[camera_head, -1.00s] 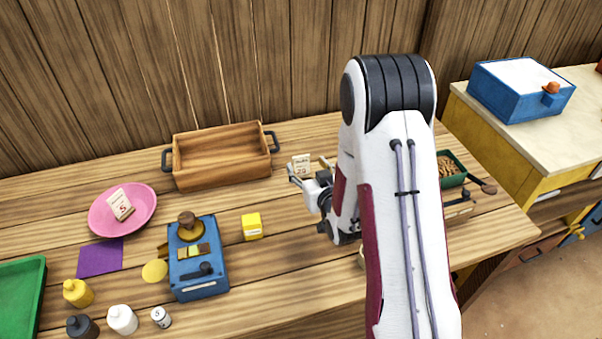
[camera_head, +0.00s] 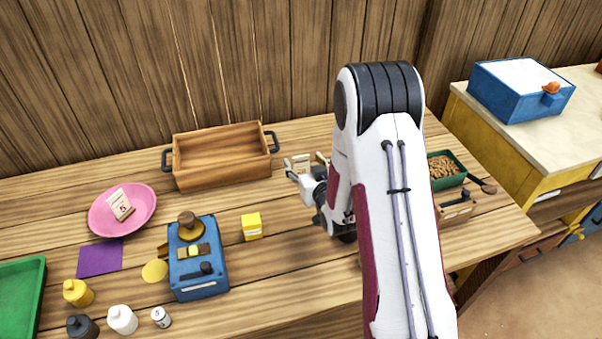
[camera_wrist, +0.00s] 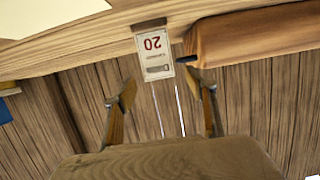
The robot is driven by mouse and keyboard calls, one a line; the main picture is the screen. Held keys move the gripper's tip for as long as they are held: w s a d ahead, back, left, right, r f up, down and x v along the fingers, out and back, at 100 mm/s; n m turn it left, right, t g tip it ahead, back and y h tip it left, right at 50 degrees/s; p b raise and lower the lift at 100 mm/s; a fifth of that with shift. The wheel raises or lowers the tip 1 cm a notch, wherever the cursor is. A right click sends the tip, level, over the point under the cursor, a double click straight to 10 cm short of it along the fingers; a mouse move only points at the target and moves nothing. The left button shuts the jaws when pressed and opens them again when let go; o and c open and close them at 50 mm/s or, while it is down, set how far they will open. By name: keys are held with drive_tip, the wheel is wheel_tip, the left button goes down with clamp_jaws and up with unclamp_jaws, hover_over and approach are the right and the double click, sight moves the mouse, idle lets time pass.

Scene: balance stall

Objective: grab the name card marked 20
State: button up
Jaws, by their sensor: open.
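The name card marked 20 (camera_wrist: 154,50) is a small pale card with a dark picture on it, appearing upside down in the wrist view. In the head view the card (camera_head: 301,161) stands right of the wooden tray, partly hidden by my gripper. My gripper (camera_wrist: 160,88) is open, with one fingertip on each side of the card's picture and a gap on the left side. The right fingertip appears close to the card's edge; I cannot tell if it touches. In the head view my gripper (camera_head: 305,167) is at the card.
The wooden tray (camera_head: 222,179) with dark handles is close beside the card. A second card marked 5 (camera_head: 120,205) is on a pink plate (camera_head: 143,216). A yellow box (camera_head: 252,227) and a blue scale (camera_head: 200,288) stand nearer. A green container (camera_head: 455,179) lies right of my arm.

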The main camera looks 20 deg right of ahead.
sight(302, 159)
drive_tip(key=shift+f+x, duration=0.25)
drive_tip(key=shift+x, duration=1.7)
drive_tip(key=c, duration=1.3)
